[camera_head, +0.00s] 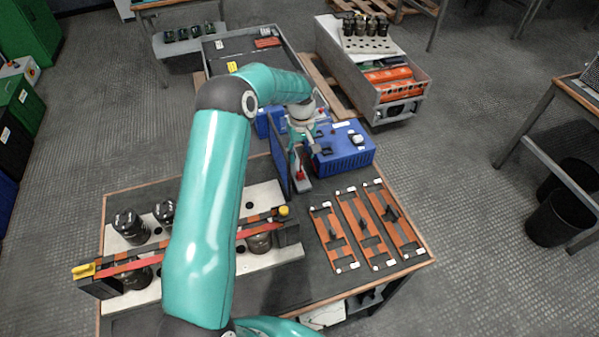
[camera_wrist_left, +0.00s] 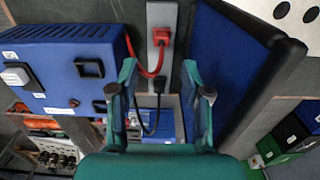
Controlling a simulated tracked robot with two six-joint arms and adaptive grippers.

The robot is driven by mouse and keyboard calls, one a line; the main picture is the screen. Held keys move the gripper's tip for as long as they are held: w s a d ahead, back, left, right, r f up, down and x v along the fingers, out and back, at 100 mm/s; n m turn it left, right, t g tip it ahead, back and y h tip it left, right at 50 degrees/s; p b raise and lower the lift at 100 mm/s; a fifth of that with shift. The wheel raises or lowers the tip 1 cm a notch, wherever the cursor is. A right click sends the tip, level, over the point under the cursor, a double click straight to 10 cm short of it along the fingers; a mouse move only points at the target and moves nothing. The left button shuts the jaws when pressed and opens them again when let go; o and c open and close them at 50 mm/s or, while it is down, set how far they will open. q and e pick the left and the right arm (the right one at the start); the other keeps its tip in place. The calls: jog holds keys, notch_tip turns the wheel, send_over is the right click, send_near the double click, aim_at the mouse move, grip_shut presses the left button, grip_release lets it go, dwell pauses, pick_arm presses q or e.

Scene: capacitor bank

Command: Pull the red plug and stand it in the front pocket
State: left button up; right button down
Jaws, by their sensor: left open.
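The red plug (camera_head: 299,174) sits in a grey strip (camera_head: 303,185) beside the blue box (camera_head: 352,158). In the left wrist view the red plug (camera_wrist_left: 161,37) has a red cable running to the box, and a black plug (camera_wrist_left: 158,86) sits further along the strip (camera_wrist_left: 162,14). The blue box has two dark square pockets on top; the one nearer me (camera_wrist_left: 90,68) is clear and empty-looking, the other (camera_wrist_left: 100,106) is further back. My left gripper (camera_head: 302,150) is open above the strip; in the wrist view its fingers (camera_wrist_left: 160,78) stand either side of the black plug's line, short of the red plug. My right gripper is out of view.
A dark upright panel (camera_head: 279,160) with a blue face stands close left of the strip. A white switch (camera_head: 357,139) is on the box. Orange-and-black boards (camera_head: 362,230) lie on the bench's right, and a rack with a red bar (camera_head: 140,264) is at left.

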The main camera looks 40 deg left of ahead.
aim_at(300, 170)
pick_arm(q)
notch_tip(300, 170, down, 7)
jog(key=b, duration=0.4)
jog(key=shift+r, duration=0.1)
jog(key=shift+f+b, duration=0.75)
jog(key=shift+f, duration=0.1)
jog(key=shift+s+b, duration=0.1)
jog(key=shift+b, duration=0.3)
dwell(0.3)
jog(key=shift+r, duration=0.1)
grip_shut()
jog(key=shift+r, duration=0.15)
dwell(0.4)
jog(key=shift+r+p, duration=1.6)
jog(key=shift+r, duration=1.25)
